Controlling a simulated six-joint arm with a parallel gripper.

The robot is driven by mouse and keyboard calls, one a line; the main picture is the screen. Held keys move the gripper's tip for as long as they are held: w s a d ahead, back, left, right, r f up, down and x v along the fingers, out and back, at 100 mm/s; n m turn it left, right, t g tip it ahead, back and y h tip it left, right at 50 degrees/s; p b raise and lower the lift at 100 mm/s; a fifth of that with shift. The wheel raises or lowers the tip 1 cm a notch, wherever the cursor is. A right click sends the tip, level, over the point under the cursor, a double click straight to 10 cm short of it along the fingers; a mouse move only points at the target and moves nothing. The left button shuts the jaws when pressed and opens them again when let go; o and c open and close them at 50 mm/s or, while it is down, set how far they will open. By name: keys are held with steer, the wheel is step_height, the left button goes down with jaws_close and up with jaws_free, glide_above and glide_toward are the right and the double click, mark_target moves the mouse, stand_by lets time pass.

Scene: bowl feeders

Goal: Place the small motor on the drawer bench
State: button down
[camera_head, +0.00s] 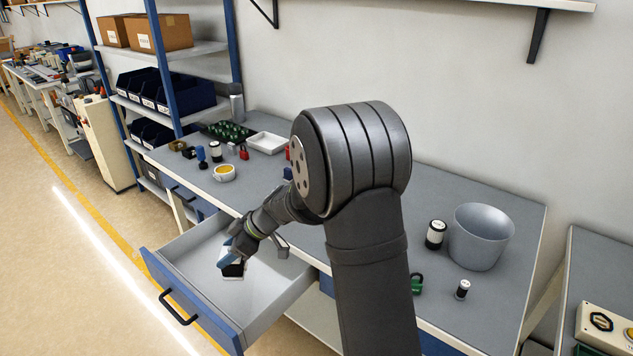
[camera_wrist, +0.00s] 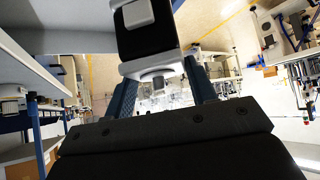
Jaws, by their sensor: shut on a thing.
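A black part with pale ends, probably the small motor (camera_head: 234,269), is held by my gripper (camera_head: 232,250) over the open drawer in the head view. In the wrist view the black and pale part (camera_wrist: 148,42) sits between the blue fingers of my gripper (camera_wrist: 160,78), which is shut on it. I cannot tell if the part touches the drawer floor. The drawer bench (camera_head: 510,208) has a grey top, and its blue-fronted drawer (camera_head: 196,292) is pulled out. My arm hides the middle of the bench top.
A grey bucket (camera_head: 480,236), a black jar (camera_head: 435,235) and a small spool (camera_head: 462,289) stand at the bench's right. A white tray (camera_head: 267,143), a yellow-filled cup (camera_head: 224,173) and several small items stand at the left. A shelf rack (camera_head: 160,85) is behind.

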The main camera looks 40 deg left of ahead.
step_height(320, 180, up, 13)
steer(key=w+a+m+t+y, duration=0.1)
steer(key=w+m+t, duration=1)
steer(key=w, duration=2.3)
steer(key=shift+m+g, duration=0.8)
steer(key=shift+a+f, duration=0.1)
steer(key=shift+f, duration=7.8)
steer(key=c, duration=0.6)
jaws_free()
steer(key=shift+f, duration=0.2)
steer(key=shift+r, duration=0.1)
